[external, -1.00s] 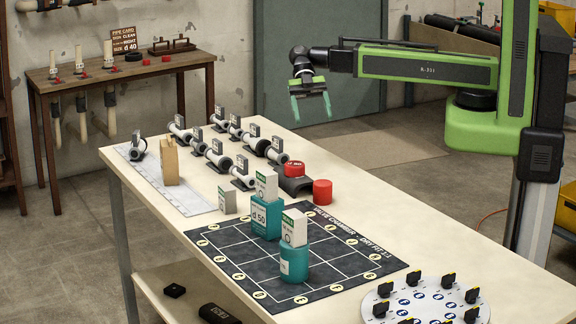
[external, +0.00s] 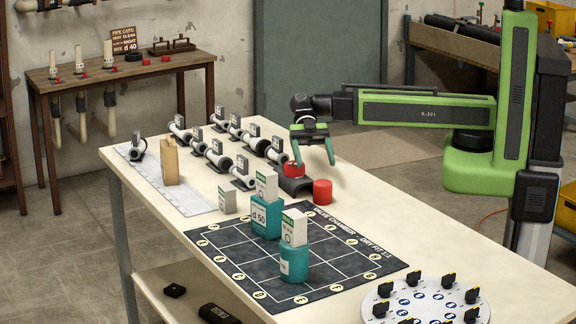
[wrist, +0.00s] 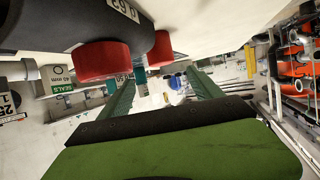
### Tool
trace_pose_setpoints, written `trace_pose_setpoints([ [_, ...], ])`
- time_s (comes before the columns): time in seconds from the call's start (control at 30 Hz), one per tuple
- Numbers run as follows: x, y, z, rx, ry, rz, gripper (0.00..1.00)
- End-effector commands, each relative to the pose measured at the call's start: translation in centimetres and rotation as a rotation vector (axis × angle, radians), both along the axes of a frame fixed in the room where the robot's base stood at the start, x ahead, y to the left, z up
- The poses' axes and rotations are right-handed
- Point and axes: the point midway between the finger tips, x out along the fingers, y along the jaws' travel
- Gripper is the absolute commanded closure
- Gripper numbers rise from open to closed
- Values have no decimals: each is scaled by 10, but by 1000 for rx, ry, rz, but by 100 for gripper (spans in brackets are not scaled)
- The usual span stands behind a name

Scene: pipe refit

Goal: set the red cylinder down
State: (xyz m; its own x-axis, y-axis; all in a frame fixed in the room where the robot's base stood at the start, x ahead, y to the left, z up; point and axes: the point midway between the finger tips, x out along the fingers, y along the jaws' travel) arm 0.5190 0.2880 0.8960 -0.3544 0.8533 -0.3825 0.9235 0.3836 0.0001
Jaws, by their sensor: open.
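Two red pieces show in the external view. One red cylinder (external: 322,191) stands upright on the table, to the right of the black cradle. The other red piece (external: 292,174) sits at the black cradle (external: 297,187), partly covered by a finger of my gripper. My gripper (external: 313,161) is open with its green fingers pointing down, above the cradle area, and holds nothing. The space between the fingers (wrist: 160,78) is empty.
The dark grid mat (external: 230,263) carries two teal blocks (external: 264,218) (external: 294,262) with white boxes on top. Grey-white pipe fittings (external: 245,165) line the table's back. A round white dial plate (external: 432,308) with black knobs lies at the front right. The right table strip is clear.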

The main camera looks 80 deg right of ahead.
Motion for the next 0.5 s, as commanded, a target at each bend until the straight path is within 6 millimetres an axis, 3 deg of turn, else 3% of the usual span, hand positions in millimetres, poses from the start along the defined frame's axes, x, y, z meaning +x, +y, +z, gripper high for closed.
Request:
trace_pose_setpoints([
  [0.1,-6,14,-8,0,0,1,26],
  [0.37,-9,21,-10,0,0,-1,26],
  [0.5,-20,36,-21,0,-1,1,26],
])
